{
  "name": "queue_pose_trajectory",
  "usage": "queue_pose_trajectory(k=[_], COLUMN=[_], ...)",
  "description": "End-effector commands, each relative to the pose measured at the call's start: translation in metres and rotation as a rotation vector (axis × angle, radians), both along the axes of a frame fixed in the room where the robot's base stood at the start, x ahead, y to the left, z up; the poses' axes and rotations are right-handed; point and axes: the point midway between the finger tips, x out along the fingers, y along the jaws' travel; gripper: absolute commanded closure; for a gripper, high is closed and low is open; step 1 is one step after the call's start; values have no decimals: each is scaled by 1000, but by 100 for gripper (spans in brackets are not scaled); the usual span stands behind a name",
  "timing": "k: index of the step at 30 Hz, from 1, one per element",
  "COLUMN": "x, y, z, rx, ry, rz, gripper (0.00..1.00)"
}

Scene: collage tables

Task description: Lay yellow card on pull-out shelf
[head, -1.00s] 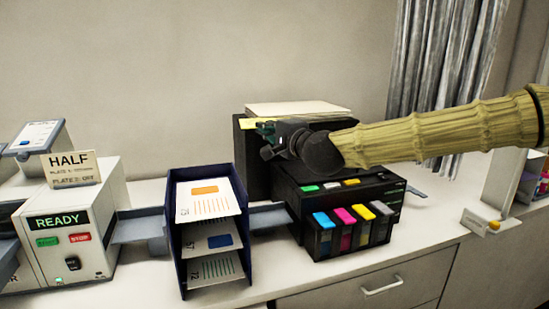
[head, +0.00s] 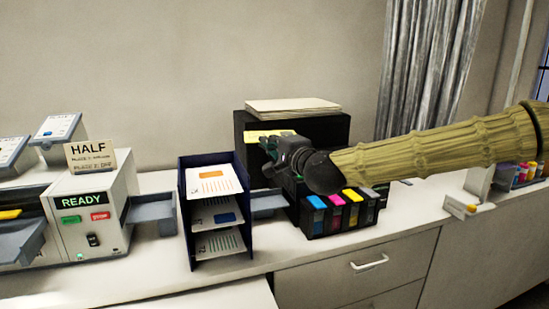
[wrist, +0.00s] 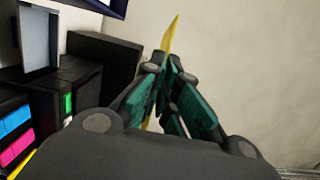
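My gripper (head: 268,150) is shut on the yellow card (head: 268,134), which is held in the air in front of the black printer's upper housing. In the wrist view the yellow card (wrist: 171,36) stands nearly edge-on between the teal finger pads (wrist: 168,92). Its lower part is partly hidden by the fingers. A pale flat board (head: 215,294) juts out at the bottom edge, below the counter front. It looks like the pull-out shelf, is cut off by the frame, and its visible part is bare.
A dark blue rack (head: 186,225) with printed cards stands left of the printer (head: 240,135), which has coloured cartridges (head: 335,210). A READY machine (head: 90,215) with a HALF sign (head: 90,154) stands further left. The drawer front (head: 340,275) is right of the board.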

Motion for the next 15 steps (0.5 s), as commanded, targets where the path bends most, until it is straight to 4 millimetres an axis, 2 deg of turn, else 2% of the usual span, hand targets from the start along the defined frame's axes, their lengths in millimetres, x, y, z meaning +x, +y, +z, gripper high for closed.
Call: queue_pose_trajectory(k=[8,11,15], x=[-19,-29,-48], y=[-23,-36,-58], z=[-58,-89,-142], rx=[-1,-1,-1], ry=[4,6,8], rz=[-61,-94,-154], gripper=[100,100,100])
